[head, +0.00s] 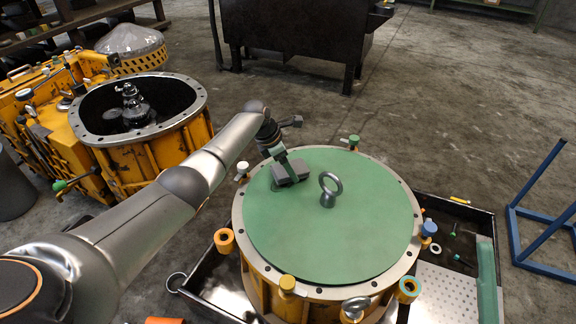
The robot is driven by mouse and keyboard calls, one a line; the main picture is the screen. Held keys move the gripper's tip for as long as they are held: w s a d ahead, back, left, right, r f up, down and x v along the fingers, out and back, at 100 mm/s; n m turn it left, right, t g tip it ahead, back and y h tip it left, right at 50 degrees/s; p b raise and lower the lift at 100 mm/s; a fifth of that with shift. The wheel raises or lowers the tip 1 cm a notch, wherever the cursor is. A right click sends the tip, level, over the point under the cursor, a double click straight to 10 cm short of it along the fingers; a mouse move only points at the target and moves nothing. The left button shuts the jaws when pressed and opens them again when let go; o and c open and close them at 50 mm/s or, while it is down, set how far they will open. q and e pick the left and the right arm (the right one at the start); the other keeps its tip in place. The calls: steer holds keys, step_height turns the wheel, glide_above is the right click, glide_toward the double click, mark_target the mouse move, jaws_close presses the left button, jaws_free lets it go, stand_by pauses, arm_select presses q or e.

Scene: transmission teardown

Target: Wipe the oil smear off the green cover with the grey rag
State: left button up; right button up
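The green cover (345,235) lies flat on top of the round yellow housing at the centre right, with a steel eye bolt (328,190) standing in its middle. The grey rag (291,173) is a small folded pad on the cover's upper left part, left of the eye bolt. My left gripper (284,160) reaches down over the cover from the left, and its fingertips meet the rag and appear closed on it. I cannot make out an oil smear on the cover; any patch under the rag is hidden. My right gripper is not in view.
Several coloured fittings ring the housing's rim, including an orange one (224,240) and a blue-topped one (428,230). A black tray (470,208) lies under the housing. An open yellow casing (165,155) stands at left, a blue frame (545,220) at right.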

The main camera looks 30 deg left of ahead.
arm_select(q)
steer(key=shift+f+b, duration=0.3)
steer(key=shift+f, duration=0.25)
